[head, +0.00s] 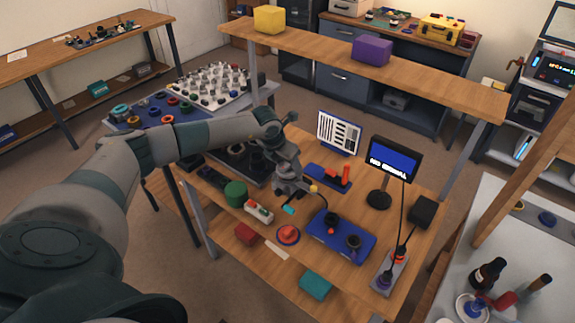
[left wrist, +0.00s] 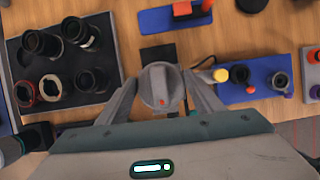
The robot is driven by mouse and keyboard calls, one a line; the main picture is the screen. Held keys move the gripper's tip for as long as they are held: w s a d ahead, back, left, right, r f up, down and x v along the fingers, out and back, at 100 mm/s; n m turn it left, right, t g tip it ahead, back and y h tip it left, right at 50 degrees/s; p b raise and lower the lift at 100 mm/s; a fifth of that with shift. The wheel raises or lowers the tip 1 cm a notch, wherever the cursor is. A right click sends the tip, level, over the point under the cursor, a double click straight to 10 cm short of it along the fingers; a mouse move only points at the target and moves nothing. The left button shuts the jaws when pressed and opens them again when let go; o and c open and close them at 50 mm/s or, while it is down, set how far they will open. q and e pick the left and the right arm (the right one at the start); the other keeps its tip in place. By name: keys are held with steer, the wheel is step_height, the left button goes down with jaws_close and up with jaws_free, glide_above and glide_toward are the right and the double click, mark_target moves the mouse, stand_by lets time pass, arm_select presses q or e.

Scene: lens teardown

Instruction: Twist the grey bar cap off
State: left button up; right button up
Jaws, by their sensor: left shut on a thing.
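The grey bar cap (left wrist: 158,88) is a round grey cap with a raised bar across its top and a small red mark near its lower edge. In the left wrist view it sits between the two fingers of my left gripper (left wrist: 160,80), which press on its sides. In the head view my left gripper (head: 290,187) points down over the wooden bench, and the cap is hard to make out there. What lies under the cap is hidden. My right gripper is in neither view.
A dark tray (left wrist: 62,112) with several lens parts lies left of the cap. A blue base (head: 341,243) with black parts lies to its right.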

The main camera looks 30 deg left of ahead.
mark_target(287, 164)
arm_select(q)
steer(key=shift+r, duration=0.6)
stand_by(0.5)
steer(key=shift+r+p, duration=1.3)
steer(key=shift+r, duration=1.1)
steer(key=shift+s+f, duration=0.1)
